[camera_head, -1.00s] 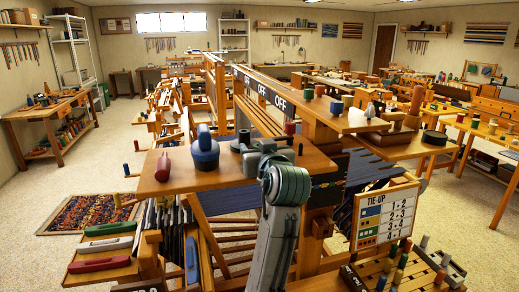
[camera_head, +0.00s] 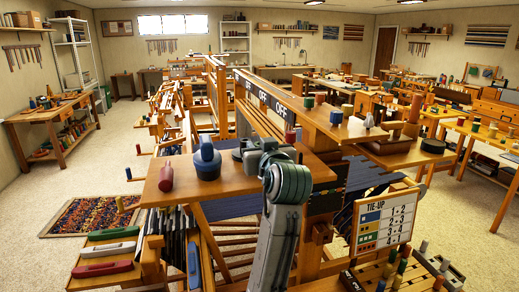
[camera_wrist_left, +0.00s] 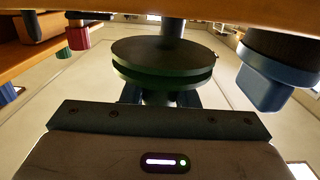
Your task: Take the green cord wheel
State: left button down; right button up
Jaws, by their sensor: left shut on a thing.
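The green cord wheel (camera_wrist_left: 165,62) is a dark green, grooved disc in the middle of the left wrist view. My left gripper (camera_wrist_left: 158,100) is shut on its narrow end, with the disc beyond the jaws. A dark post runs from the disc toward the wooden board; I cannot tell whether it touches the board. In the head view my left gripper (camera_head: 262,148) is over the right part of the loom's top board (camera_head: 225,185), and my wrist hides most of the wheel. My right gripper is not in view.
A blue knobbed pot (camera_head: 207,162) stands left of my gripper, also close by in the left wrist view (camera_wrist_left: 275,72). A red spindle-shaped piece (camera_head: 166,178) stands farther left. A small red spool (camera_head: 290,137) is behind my gripper. A tie-up sign (camera_head: 384,222) stands at right.

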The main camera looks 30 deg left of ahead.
pick_arm(q)
jog(key=shift+r+p, duration=1.15)
jog(key=shift+r, duration=0.9)
jog(key=shift+f, duration=0.1)
